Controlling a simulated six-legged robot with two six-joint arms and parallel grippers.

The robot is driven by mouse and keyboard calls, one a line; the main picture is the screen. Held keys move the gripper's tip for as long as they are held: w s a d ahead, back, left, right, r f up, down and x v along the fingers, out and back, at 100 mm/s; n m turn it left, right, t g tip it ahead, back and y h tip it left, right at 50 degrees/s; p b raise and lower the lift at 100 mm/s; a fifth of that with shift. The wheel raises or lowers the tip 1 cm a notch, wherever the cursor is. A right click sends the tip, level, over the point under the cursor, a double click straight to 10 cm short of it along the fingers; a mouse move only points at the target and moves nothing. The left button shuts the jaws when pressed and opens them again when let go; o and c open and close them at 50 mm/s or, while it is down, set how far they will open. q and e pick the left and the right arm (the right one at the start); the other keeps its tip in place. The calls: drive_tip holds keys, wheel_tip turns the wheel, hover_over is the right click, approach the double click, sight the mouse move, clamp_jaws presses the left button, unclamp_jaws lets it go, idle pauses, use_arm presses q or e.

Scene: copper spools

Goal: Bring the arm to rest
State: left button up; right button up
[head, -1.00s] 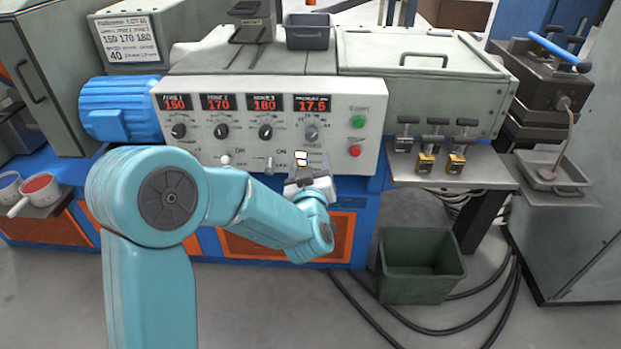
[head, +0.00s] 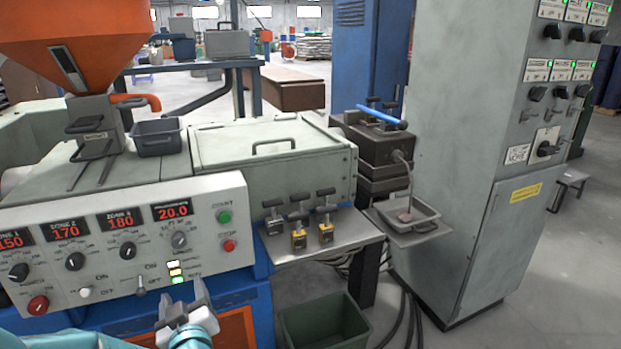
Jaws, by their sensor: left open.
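My left gripper (head: 182,300) is at the bottom of the head view, in front of the lower edge of the control panel (head: 215,195). Its two grey fingers stand apart and point up, with nothing seen between them. My teal left arm (head: 70,341) shows only as a strip along the bottom edge, so most of it is out of frame. My right gripper is not in view.
The panel has lit red displays, the rightmost reading 20.0. A shelf (head: 290,252) holds several T-handled tools. A green bin (head: 322,322) stands on the floor below. A tall grey cabinet (head: 475,130) rises at the right, with free floor beyond it.

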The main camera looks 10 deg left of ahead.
use_arm(q)
drive_tip(key=s+d+f+m+g+h, duration=0.2)
drive_tip(key=d+f+h, duration=0.1)
drive_tip(key=f, duration=0.9)
drive_tip(key=s+d+f+m+g+h, duration=0.1)
drive_tip(key=d+f+m+g+h, duration=0.15)
drive_tip(key=f, duration=0.85)
drive_tip(key=s+d+f+m+g+h, duration=0.2)
drive_tip(key=s+d+f+g+h, duration=0.3)
drive_tip(key=s+d+f, duration=0.5)
drive_tip(key=s+d+f+m+g+h, duration=0.2)
drive_tip(key=s+d+f+g+h, duration=0.15)
drive_tip(key=s, duration=0.55)
wheel_tip(320, 180, up, 21)
drive_tip(key=g+p, duration=0.1)
drive_tip(key=p, duration=1.8)
drive_tip(key=shift+s+d+f+y+p, duration=0.2)
drive_tip(key=shift+s+d+y+p, duration=0.05)
drive_tip(key=shift+s+y+p, duration=0.1)
